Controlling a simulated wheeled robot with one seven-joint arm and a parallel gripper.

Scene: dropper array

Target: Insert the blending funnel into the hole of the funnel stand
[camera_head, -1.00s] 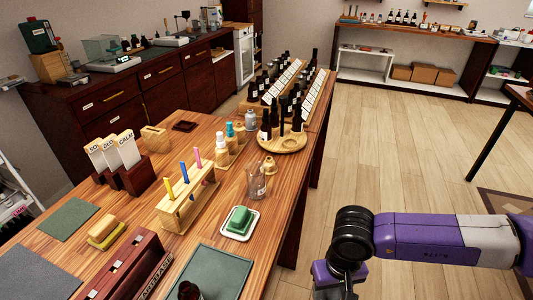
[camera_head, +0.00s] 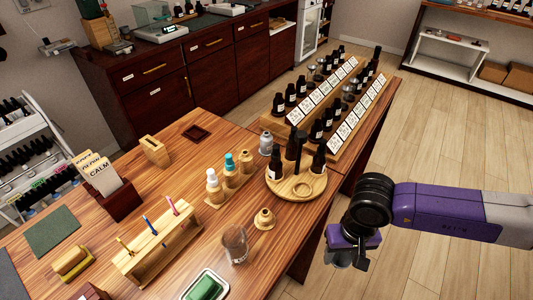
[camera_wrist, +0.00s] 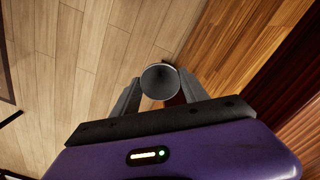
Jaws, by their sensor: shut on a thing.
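A grey cone-shaped funnel (camera_wrist: 160,80) is between the fingers of my gripper (camera_wrist: 157,93) in the wrist view, its round mouth facing the camera. My gripper is shut on it. In the head view my gripper (camera_head: 346,258) hangs beyond the right edge of the wooden table, over the floor; the funnel is hard to make out there. A small wooden piece with a round top (camera_head: 264,219) stands on the table near the right edge. I cannot tell for sure whether it is the funnel stand. A round wooden tray (camera_head: 283,192) behind it carries dark bottles and a ring.
A clear glass beaker (camera_head: 234,246) and a white tray with a green block (camera_head: 205,286) stand near the small wooden piece. A tiered bottle rack (camera_head: 330,138) is behind. Floor right of the table is free.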

